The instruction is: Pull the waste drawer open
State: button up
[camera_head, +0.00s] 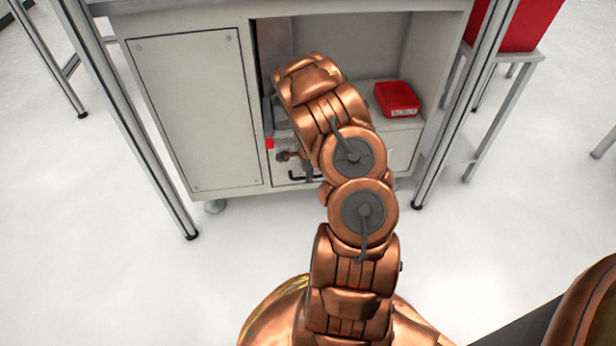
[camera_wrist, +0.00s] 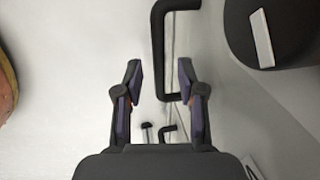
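The waste drawer (camera_head: 400,150) is the pale front low in the right half of the grey cabinet, under an open shelf, and looks closed. Its black bar handle (camera_head: 298,178) shows only partly beside my arm. In the wrist view a black bar handle (camera_wrist: 157,50) stands ahead of my gripper (camera_wrist: 159,78), its near end between the two fingertips. The fingers are apart, and I see no grip on the bar. In the head view my copper arm hides most of the drawer front, and the gripper shows only in part.
A closed cabinet door (camera_head: 195,110) is left of the drawer. A red tray (camera_head: 397,98) sits on the shelf above. Metal table legs (camera_head: 140,130) stand in front on both sides. A red bin (camera_head: 520,22) is at upper right. The white floor before the cabinet is clear.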

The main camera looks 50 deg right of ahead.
jog(key=shift+f, duration=0.55)
jog(key=shift+c, duration=0.3)
grip_shut()
